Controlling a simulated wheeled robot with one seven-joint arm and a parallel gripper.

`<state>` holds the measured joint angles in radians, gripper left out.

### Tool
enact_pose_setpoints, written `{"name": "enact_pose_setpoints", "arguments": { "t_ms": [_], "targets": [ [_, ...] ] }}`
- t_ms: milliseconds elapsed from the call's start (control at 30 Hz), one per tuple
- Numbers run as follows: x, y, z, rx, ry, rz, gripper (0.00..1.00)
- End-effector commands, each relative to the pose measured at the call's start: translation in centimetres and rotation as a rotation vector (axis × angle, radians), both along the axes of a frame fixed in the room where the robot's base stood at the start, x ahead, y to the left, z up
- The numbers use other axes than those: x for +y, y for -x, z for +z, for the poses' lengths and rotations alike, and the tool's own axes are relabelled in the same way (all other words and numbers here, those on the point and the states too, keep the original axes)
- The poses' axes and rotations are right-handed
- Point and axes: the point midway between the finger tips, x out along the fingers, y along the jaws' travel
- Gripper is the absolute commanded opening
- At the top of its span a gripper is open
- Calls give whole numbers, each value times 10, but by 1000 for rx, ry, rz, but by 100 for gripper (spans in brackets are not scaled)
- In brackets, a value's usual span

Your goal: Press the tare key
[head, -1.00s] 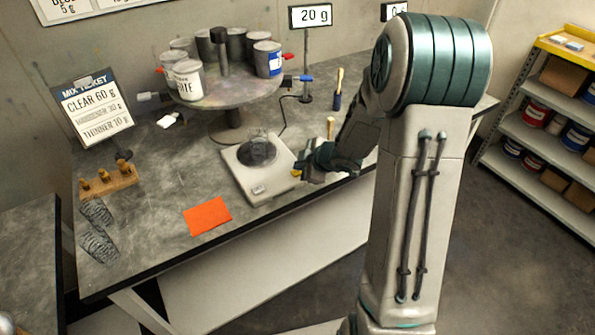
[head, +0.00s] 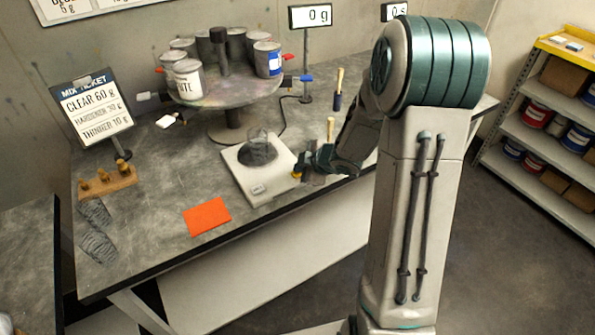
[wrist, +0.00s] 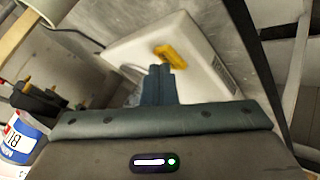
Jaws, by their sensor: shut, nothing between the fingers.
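The white scale (head: 254,188) sits on the grey bench with a clear cup (head: 258,145) on its dark round pan. A yellow key (wrist: 172,54), which seems to be the tare key, shows on the scale in the wrist view; no lettering on it is readable. My gripper (head: 302,171) is shut and empty at the right edge of the scale. In the wrist view its closed fingertips (wrist: 160,72) are right beside the key; I cannot tell whether they touch it. The display (head: 311,16) behind the bench reads 0 g.
A turntable (head: 222,98) with several paint cans stands behind the scale. A mix ticket stand (head: 93,105) and a wooden block with weights (head: 107,183) are at the left. An orange sheet (head: 207,216) lies in front. A brush (head: 330,128) stands upright behind my gripper.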

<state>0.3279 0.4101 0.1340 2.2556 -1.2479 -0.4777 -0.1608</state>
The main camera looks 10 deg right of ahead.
Motion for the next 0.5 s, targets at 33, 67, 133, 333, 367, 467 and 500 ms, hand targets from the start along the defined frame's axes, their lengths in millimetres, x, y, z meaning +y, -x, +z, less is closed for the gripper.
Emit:
{"name": "enact_pose_setpoints", "arguments": {
  "t_ms": [33, 67, 133, 333, 367, 467, 500],
  "targets": [
    [0, 0, 2, 1, 1, 0, 0],
    [0, 0, 3, 1, 1, 0, 0],
    [0, 0, 7, 1, 1, 0, 0],
    [0, 0, 17, 1, 0, 1, 0],
    [0, 0, 17, 1, 0, 1, 0],
    [0, 0, 17, 0, 0, 0, 0],
    [0, 0, 16, 1, 0, 1, 0]
  ]
}}
